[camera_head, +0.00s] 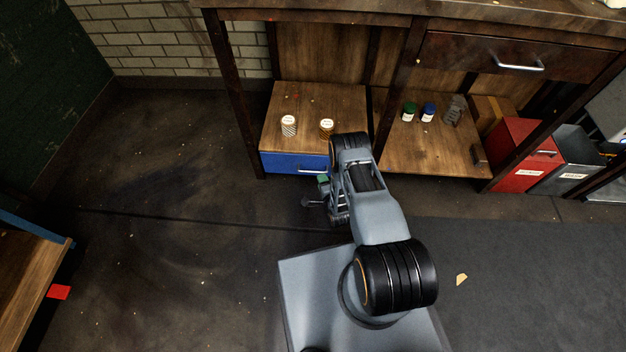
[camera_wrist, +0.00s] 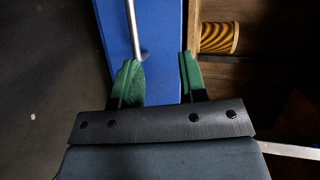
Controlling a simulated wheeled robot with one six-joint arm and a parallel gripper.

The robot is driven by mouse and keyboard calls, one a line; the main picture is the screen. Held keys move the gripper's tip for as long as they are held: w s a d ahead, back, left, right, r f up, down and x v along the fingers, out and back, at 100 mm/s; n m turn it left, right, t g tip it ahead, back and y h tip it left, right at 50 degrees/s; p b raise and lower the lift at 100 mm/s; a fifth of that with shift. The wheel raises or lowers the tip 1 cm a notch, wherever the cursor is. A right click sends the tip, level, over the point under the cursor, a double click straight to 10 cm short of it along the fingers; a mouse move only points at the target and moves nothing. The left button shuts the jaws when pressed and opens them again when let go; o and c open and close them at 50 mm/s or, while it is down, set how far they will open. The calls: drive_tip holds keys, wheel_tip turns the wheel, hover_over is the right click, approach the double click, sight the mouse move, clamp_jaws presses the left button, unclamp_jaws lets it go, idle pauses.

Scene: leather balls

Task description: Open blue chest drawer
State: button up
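The blue chest drawer (camera_head: 285,161) is set under the wooden lower shelf, its front close to the shelf edge; it looks closed. Its metal handle (camera_head: 310,171) is partly hidden by my arm. My gripper (camera_head: 323,181) is low in front of the drawer's right part. In the wrist view, my gripper (camera_wrist: 159,60) is open, its two green fingers apart over the blue drawer front (camera_wrist: 162,30).
Two white-capped containers (camera_head: 288,125) (camera_head: 326,128) stand on the shelf above the drawer. Green (camera_head: 409,111) and blue (camera_head: 429,111) jars stand farther right. A red box (camera_head: 518,155) is at the right. Floor to the left is open, with a wooden bench (camera_head: 25,280) at the left edge.

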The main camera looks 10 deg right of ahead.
sight(313, 172)
wheel_tip(313, 172, down, 4)
drive_tip(key=s, duration=0.3)
drive_tip(key=shift+m+t, duration=0.4)
drive_tip(key=shift+m, duration=0.1)
drive_tip(key=shift+w+a+f+b, duration=0.35)
drive_tip(key=shift+w+b, duration=0.8)
drive_tip(key=shift+w, duration=1.05)
drive_tip(key=shift+w+a+f+b, duration=0.1)
drive_tip(key=shift+w+f+b, duration=0.45)
drive_tip(key=shift+w+b, duration=1.2)
drive_tip(key=shift+w+a+f+b, duration=0.25)
drive_tip(key=shift+w+f+b, duration=0.3)
drive_tip(key=shift+w, duration=2.15)
drive_tip(key=shift+r, duration=0.1)
drive_tip(key=shift+c, duration=0.5)
clamp_jaws()
